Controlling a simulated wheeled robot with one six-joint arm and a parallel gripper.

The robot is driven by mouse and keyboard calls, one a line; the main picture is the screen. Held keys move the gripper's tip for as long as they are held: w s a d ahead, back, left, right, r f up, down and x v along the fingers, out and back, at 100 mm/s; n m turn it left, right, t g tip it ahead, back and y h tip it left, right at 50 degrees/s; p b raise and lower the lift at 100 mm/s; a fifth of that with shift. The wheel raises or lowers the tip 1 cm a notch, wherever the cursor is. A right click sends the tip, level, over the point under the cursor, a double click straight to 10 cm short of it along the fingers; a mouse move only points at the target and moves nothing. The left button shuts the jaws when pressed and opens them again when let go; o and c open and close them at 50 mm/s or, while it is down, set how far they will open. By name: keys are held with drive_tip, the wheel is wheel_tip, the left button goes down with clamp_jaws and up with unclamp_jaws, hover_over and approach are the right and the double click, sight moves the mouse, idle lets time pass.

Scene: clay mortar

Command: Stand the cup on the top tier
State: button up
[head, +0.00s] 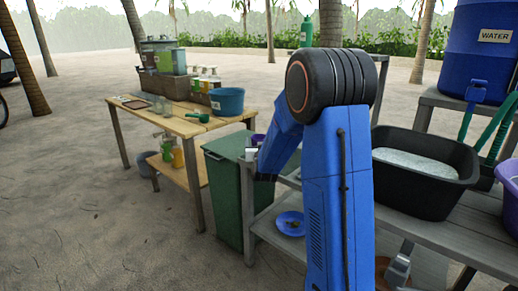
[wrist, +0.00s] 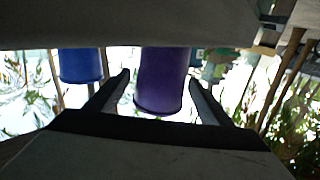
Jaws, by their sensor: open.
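A purple cup (wrist: 163,80) shows in the wrist view, which looks upside down, with the cup meeting a grey surface (wrist: 120,22). My gripper (wrist: 160,82) is open, with one finger on each side of the cup. I cannot tell whether the fingers touch it. In the head view, a small part of a purple thing (head: 258,138) shows beyond my arm, which hides most of my gripper. A raised grey shelf (head: 376,57) at the back, perhaps the top tier, is partly hidden by my arm.
A green bin (head: 224,190) stands left of my arm. A wooden table (head: 160,120) holds a blue tub (head: 227,101) and bottles. A black basin (head: 420,190) is at right. A blue plate (head: 290,222) lies on a low shelf. A blue vessel (wrist: 80,65) shows beside the cup in the wrist view.

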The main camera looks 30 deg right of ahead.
drive_tip(key=shift+c, duration=0.5)
drive_tip(key=c, duration=1.1)
drive_tip(key=shift+c, duration=0.2)
